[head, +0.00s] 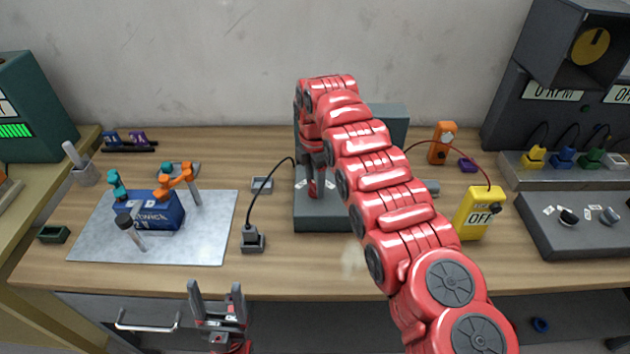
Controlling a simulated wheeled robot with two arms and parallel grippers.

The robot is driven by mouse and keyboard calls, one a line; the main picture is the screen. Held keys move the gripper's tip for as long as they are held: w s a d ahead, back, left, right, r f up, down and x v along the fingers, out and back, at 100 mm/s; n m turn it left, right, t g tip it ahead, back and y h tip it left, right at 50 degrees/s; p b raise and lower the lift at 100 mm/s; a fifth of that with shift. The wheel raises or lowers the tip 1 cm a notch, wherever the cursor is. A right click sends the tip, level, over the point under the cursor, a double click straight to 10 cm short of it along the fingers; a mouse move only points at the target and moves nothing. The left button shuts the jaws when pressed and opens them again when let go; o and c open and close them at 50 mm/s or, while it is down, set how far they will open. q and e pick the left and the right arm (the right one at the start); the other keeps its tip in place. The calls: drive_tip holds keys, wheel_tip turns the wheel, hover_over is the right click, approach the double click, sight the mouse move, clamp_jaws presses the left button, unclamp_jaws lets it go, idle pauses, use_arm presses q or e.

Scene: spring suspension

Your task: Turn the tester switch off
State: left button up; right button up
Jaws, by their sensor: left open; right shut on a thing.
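A grey machine (342,215) with a flat base and an upright back stands mid-table, largely covered by my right arm. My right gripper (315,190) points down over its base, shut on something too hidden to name. White marks show on the base beside the fingers. A small grey box (252,241) with a black cable stands just left of the machine. A yellow box (480,215) with a display reading OFF stands to the right. I cannot tell which part is the tester switch. My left gripper (217,290) is open and empty, low in front of the table edge.
A silver mat (90,240) at left carries a blue block (160,215) and orange and teal clamps. An orange device (441,143) stands behind the yellow box. A dark panel (585,235) with knobs is at far right. Bare wood lies along the front.

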sight(315, 184)
drive_tip(key=shift+n, duration=1.6)
drive_tip(key=o, duration=1.4)
drive_tip(key=shift+c, duration=0.2)
drive_tip(key=shift+r, duration=0.1)
drive_tip(key=shift+r, duration=0.35)
wheel_tip(315, 184, up, 4)
drive_tip(key=shift+f+p, duration=0.1)
drive_tip(key=shift+p, duration=0.8)
wheel_tip(315, 184, up, 13)
drive_tip(key=p, duration=1.2)
drive_tip(key=shift+f+p, duration=0.15)
drive_tip(key=shift+p, duration=0.25)
